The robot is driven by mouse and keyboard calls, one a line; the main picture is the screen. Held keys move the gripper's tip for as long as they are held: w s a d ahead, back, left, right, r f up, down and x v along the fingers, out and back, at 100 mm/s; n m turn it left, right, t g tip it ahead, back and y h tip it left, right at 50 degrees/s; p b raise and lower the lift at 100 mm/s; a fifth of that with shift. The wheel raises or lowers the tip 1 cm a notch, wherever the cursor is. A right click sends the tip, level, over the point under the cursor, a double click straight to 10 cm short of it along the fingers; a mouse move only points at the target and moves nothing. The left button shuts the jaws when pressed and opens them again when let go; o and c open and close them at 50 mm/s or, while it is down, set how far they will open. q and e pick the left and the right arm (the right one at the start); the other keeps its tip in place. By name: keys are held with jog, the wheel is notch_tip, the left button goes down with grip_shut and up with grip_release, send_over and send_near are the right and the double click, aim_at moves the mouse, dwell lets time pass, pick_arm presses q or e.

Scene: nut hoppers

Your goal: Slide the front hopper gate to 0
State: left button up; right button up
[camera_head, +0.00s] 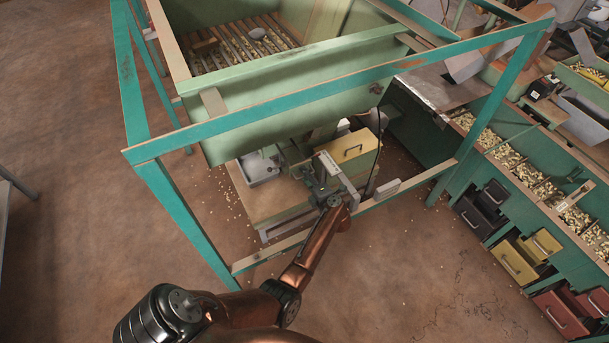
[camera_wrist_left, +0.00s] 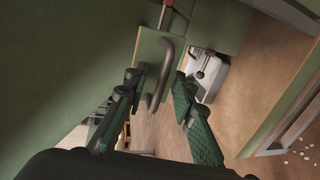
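The big green hopper (camera_head: 290,110) stands inside a teal frame in the head view. In the left wrist view a light green plate with a curved metal handle (camera_wrist_left: 163,75), apparently the gate, lies below the dark green hopper wall (camera_wrist_left: 50,70). My left gripper (camera_head: 322,180) is under the hopper's front edge. In the left wrist view its two fingers (camera_wrist_left: 156,85) are apart, one on each side of the handle. I cannot tell whether either finger touches it. The gate's scale cannot be read. My right gripper is not in view.
A teal frame bar (camera_head: 340,90) crosses in front of the hopper, and a low rail (camera_head: 270,250) runs below my left forearm. A yellow box with a handle (camera_head: 353,147) and a metal tray (camera_head: 262,167) stand under the hopper. Nut bins (camera_head: 510,160) line the right.

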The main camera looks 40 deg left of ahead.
pick_arm(q)
jog(key=v, duration=0.7)
dwell(0.4)
